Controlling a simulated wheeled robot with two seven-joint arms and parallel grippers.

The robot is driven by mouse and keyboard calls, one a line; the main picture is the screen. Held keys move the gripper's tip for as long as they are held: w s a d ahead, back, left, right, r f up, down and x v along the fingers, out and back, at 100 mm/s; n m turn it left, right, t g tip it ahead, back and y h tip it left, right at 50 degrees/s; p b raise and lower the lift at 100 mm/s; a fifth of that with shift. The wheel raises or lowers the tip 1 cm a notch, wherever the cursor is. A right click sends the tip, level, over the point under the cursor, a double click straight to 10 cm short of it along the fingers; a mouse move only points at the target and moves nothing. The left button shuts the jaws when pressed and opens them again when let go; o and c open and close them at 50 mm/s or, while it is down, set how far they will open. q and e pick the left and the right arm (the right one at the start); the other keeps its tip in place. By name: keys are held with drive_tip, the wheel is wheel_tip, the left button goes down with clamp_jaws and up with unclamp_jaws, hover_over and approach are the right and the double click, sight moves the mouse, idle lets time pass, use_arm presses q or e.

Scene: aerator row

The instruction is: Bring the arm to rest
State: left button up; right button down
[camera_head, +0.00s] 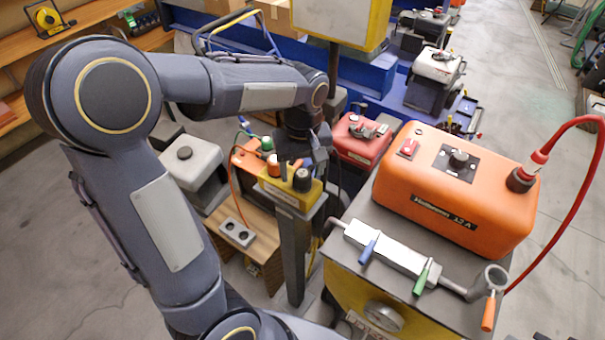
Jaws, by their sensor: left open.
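My left arm (155,130) comes in from the left, bends at the upper left and reaches across to the middle. Its gripper (303,160) points down just above a small yellow control box with knobs (290,197), which stands on a dark post. The gripper is open. I see nothing held in it, and I cannot tell whether its fingers touch the black knob (302,180) on the box. The arm partly hides the floor and shelf behind it. My right gripper is not in view.
An orange unit (455,190) with a red hose (570,130) stands on a grey-topped cart at the right. A silver manifold (390,250) with coloured levers lies in front of it. A grey unit (195,165) and a red unit (362,140) flank the post. Floor is open far left.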

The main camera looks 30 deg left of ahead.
use_arm(q)
wheel_tip(320, 180, up, 5)
drive_tip(key=shift+f, duration=0.1)
drive_tip(key=shift+s+r, duration=0.2)
drive_tip(key=shift+s, duration=0.05)
drive_tip(key=s+d+m+t+h, duration=0.2)
drive_tip(key=s+m, duration=0.1)
drive_tip(key=s, duration=0.5)
drive_tip(key=s+d+f+m+t+h, duration=0.1)
drive_tip(key=s+d+m+t, duration=0.1)
drive_tip(key=s, duration=0.6)
drive_tip(key=shift+s+f+m+t+h, duration=0.3)
drive_tip(key=shift+m+t+h, duration=0.1)
drive_tip(key=shift+m+t, duration=0.5)
